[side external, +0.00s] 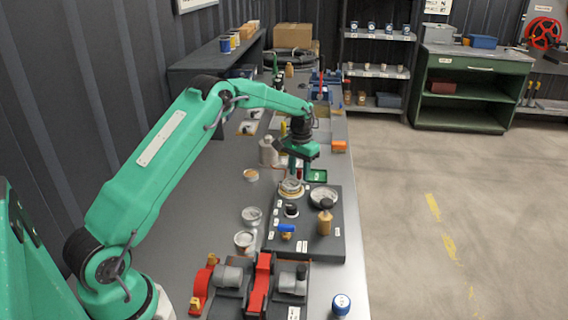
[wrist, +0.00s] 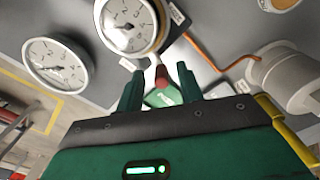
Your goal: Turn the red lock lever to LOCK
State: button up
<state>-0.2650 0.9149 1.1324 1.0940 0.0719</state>
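The red lever (wrist: 162,77) shows its rounded red end in the wrist view, just beyond and between my fingers. My gripper (wrist: 159,72) has its two dark green fingers apart, with a visible gap on each side of the red end. A green plate (wrist: 160,98) with white lettering lies below it, partly hidden by my gripper; I cannot read the lettering. In the side external view my gripper (side external: 300,166) points down behind the gauges, and a small red part (side external: 299,174) shows under it. The lever's shaft and its exact angle are hidden.
Two white dial gauges, one upright (wrist: 130,25) and one to the left (wrist: 56,65), stand close to my fingers. A copper-coloured tube (wrist: 203,52) and a pale cylinder (wrist: 288,75) are at the right. A dark panel (side external: 272,246) with knobs and a red-and-grey pump (side external: 262,284) stand nearer the camera.

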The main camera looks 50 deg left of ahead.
aim_at(299, 170)
jog(key=shift+r, duration=0.15)
notch_tip(299, 170, up, 7)
jog(key=shift+r, duration=0.3)
dwell(0.5)
jog(key=shift+s+d+r, duration=0.2)
jog(key=shift+d+r, duration=0.05)
jog(key=shift+r, duration=0.25)
jog(key=s+d+r+m+t, duration=0.1)
jog(key=s+d+r, duration=0.4)
jog(key=s+r, duration=0.25)
jog(key=s+d+r+t, duration=0.2)
jog(key=s+d+r, duration=0.3)
jog(key=s+r, duration=0.25)
jog(key=s+d+f+t, duration=0.1)
jog(key=s+d, duration=0.1)
jog(key=s, duration=0.8)
jog(key=s+d+f+m+t, duration=0.1)
jog(key=s+d+f, duration=0.1)
jog(key=s, duration=0.8)
jog(key=shift+s+d+f+t, duration=0.2)
jog(key=shift+d+t, duration=0.1)
jog(key=shift+d, duration=0.35)
